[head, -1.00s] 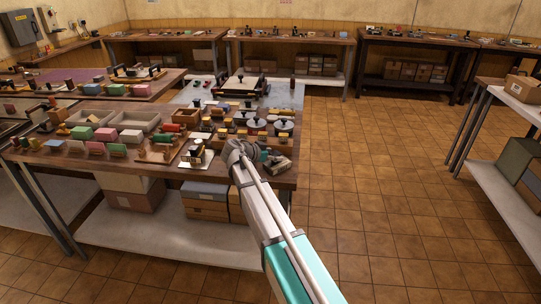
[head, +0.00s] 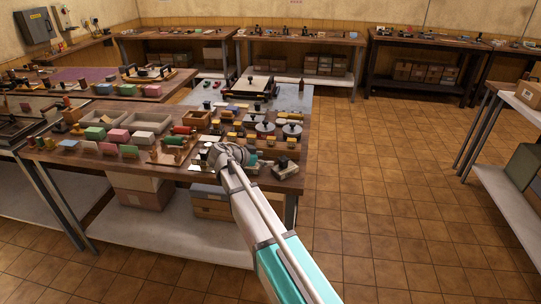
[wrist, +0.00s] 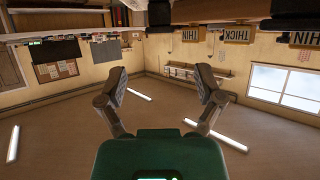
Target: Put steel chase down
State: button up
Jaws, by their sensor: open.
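My gripper (wrist: 165,92) is open in the wrist view, with its two fingers wide apart and nothing held between them. In the head view my arm reaches over the front right part of the near wooden table, and my wrist largely hides the fingers. Teal parts of my gripper show low among the small items there. I cannot make out a steel chase for certain. A dark rectangular frame (head: 14,130) lies on the table at the far left, but I cannot tell whether it is the chase.
The near table (head: 100,168) is crowded with stamps, coloured blocks and grey trays (head: 152,122). A dark press-like frame (head: 252,86) stands behind. A small dark block (head: 286,168) sits right of my gripper. The tiled floor (head: 390,190) at right is clear. The wrist view is upside down, with THICK (wrist: 237,35) and THIN signs.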

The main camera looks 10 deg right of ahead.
jog(key=shift+p+v, duration=0.5)
jog(key=shift+v, duration=1.25)
jog(key=s+d+f+n+g+y, duration=0.2)
jog(key=s+d+f+n, duration=0.15)
jog(key=s, duration=0.25)
jog(key=s+d+f+n+g+y, duration=0.2)
jog(key=s+d+f+y, duration=0.15)
jog(key=s+d, duration=0.2)
jog(key=s+f+n+y, duration=0.2)
jog(key=s+n+y, duration=0.1)
jog(key=s, duration=0.4)
jog(key=s+f+n+g+y, duration=0.1)
jog(key=s+n+y, duration=0.2)
jog(key=s, duration=0.4)
jog(key=shift+s+d+f+n+g, duration=0.25)
jog(key=shift+s+f+n+g, duration=0.1)
jog(key=shift+n, duration=0.2)
jog(key=shift+w, duration=0.1)
jog(key=c, duration=0.4)
